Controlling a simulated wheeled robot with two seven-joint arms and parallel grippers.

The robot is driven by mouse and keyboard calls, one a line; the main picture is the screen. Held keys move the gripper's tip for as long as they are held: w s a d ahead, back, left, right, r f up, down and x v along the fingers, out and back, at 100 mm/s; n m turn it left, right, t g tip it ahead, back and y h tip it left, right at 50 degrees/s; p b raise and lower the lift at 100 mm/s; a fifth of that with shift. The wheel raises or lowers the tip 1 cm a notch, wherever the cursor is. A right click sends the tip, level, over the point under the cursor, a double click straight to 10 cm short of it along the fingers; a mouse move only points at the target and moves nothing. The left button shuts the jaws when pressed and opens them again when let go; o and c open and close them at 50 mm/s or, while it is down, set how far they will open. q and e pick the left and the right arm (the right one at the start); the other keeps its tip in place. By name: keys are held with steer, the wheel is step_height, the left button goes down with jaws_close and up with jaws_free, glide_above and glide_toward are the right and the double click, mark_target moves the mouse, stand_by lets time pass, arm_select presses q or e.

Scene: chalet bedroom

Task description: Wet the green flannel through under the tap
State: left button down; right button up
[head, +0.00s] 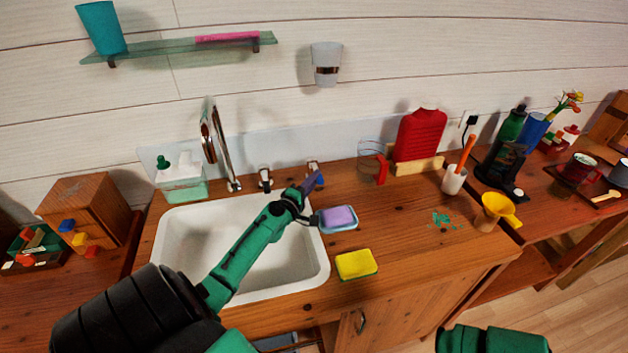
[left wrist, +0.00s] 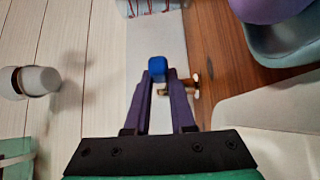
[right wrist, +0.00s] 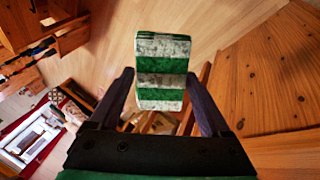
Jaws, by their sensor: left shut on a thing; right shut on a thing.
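My left gripper (head: 313,185) is shut on the blue tap handle (left wrist: 157,68) at the back right of the white sink (head: 180,243). The curved metal tap (head: 222,155) stands behind the sink; I see no water coming from it. My right gripper (right wrist: 160,78) is shut on a folded cloth with green and white stripes, the flannel (right wrist: 162,95), and holds it above the floor in front of the wooden counter. The flannel and right gripper are outside the head view. The left forearm crosses over the sink and hides part of the basin.
A purple soap in a blue dish (head: 337,219) and a yellow sponge (head: 356,264) lie right of the sink. A soap dispenser (head: 180,180) stands at its back left. A red hot-water bottle (head: 420,135), white cup (head: 454,180) and yellow funnel (head: 500,208) stand farther right.

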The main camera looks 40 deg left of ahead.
arm_select(q)
steer(key=shift+w+d+r+n+y+p, duration=0.35)
steer(key=shift+n+y+p, duration=0.25)
steer(key=shift+p, duration=0.55)
arm_select(e)
step_height(320, 180, up, 2)
steer(key=shift+r, duration=0.2)
arm_select(q)
steer(key=shift+w+d+f+g+y+p, duration=0.15)
steer(key=shift+g+y+p, duration=0.2)
steer(key=shift+y, duration=0.25)
arm_select(e)
steer(key=shift+r, duration=0.35)
arm_select(q)
steer(key=shift+w+f+n+y, duration=0.1)
steer(key=shift+f+n+y, duration=0.05)
steer(key=shift+n+y, duration=0.2)
steer(key=shift+f, duration=0.1)
arm_select(e)
steer(key=shift+f, duration=0.1)
arm_select(q)
steer(key=c, duration=0.8)
jaws_free()
steer(key=shift+o, duration=0.2)
